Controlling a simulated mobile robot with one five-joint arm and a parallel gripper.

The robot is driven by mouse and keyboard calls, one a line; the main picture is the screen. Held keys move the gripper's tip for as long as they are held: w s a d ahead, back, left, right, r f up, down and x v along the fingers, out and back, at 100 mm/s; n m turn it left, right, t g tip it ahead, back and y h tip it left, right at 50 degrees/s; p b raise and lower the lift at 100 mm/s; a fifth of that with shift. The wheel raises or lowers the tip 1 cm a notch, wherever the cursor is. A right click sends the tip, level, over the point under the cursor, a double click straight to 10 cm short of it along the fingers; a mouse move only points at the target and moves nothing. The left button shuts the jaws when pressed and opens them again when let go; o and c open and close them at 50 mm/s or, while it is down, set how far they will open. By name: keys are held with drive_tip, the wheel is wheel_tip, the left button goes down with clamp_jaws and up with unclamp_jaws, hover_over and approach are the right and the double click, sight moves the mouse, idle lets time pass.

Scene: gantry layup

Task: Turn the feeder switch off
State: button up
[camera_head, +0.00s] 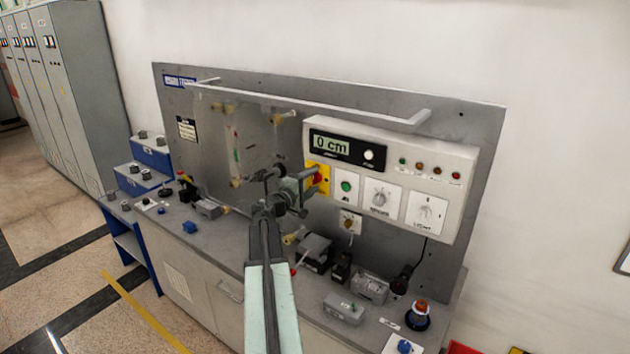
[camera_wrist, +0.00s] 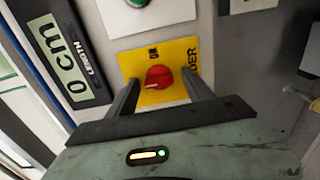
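The feeder switch is a red rotary knob (camera_wrist: 159,77) on a yellow plate (camera_wrist: 178,60), with part of a label ending in "DER" showing in the wrist view. In the head view the yellow plate (camera_head: 323,173) is at the lower left of the white control panel, partly hidden by my gripper. My gripper (camera_wrist: 160,88) is open, with one finger on each side of the knob. It looks empty; I cannot tell whether either finger touches the knob.
The panel carries a "0 cm" display (camera_head: 332,146), a green button (camera_head: 346,187) and further dials (camera_head: 380,196) to the right. A white rail (camera_head: 310,98) runs above. The bench (camera_head: 232,250) below holds several small devices, including a red-topped one (camera_head: 419,312).

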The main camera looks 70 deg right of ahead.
drive_tip(key=v, duration=0.8)
